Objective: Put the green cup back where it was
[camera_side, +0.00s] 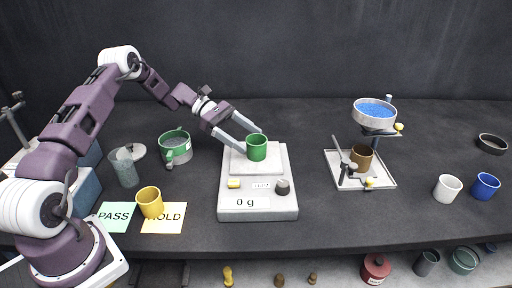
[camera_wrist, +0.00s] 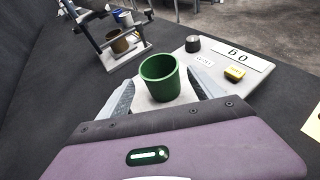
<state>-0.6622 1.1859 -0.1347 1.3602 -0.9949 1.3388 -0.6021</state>
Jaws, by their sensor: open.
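In the wrist view my gripper (camera_wrist: 160,92) shows dark gaps between cup and fingers, so I cannot see firm contact.
Left of the scale are a green-and-grey container (camera_side: 175,148), a clear beaker (camera_side: 124,168), and a yellow cup (camera_side: 150,202) at the PASS (camera_side: 113,216) and HOLD cards. Right are a stand with a blue-filled sieve (camera_side: 374,112) above a brown cup (camera_side: 361,158), a white cup (camera_side: 447,188) and a blue cup (camera_side: 485,186).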

